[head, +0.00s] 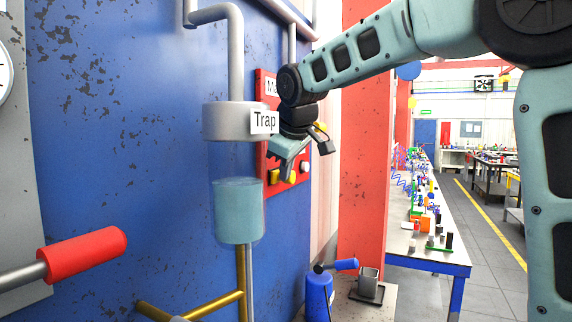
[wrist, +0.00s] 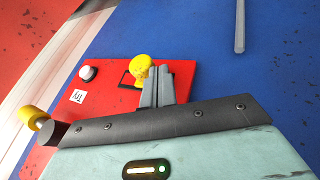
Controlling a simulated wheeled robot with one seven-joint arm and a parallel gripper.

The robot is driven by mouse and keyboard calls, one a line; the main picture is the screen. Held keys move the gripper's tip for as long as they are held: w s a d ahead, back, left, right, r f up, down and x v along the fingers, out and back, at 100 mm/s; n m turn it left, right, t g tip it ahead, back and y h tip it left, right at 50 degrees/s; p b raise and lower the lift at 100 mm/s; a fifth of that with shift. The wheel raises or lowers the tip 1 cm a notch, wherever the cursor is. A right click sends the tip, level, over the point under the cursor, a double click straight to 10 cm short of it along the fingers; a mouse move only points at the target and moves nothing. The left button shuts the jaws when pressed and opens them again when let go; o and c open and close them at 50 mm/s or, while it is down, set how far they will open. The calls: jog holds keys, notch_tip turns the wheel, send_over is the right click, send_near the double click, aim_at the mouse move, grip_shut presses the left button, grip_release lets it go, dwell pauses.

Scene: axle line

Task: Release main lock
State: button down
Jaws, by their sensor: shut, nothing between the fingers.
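A red panel (head: 265,88) is on the blue wall, with a label that begins "Ma", partly hidden behind my arm. It also shows in the wrist view (wrist: 105,112). My gripper (head: 284,172) is in front of the panel's lower part. In the wrist view its two fingers (wrist: 160,72) are together with nothing between them. A rounded yellow piece (wrist: 142,68) shows right beside the fingertips, next to a dark frame on the panel; I cannot tell whether they touch. I cannot tell for certain which part is the main lock.
A clear trap (head: 238,210) with bluish contents and a grey top stands left of my gripper. A red-handled lever (head: 85,254) juts out at lower left. Brass pipes (head: 215,305) run below. A long workbench (head: 425,262) with small parts is at right, beside open floor.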

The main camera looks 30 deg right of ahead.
aim_at(294, 176)
jog(key=shift+w+d+p, duration=0.3)
jog(key=shift+w+d, duration=0.35)
jog(key=shift+d, duration=0.3)
jog(key=shift+w+d+p, duration=0.3)
jog(key=shift+w+d, duration=0.35)
jog(key=shift+d, duration=0.3)
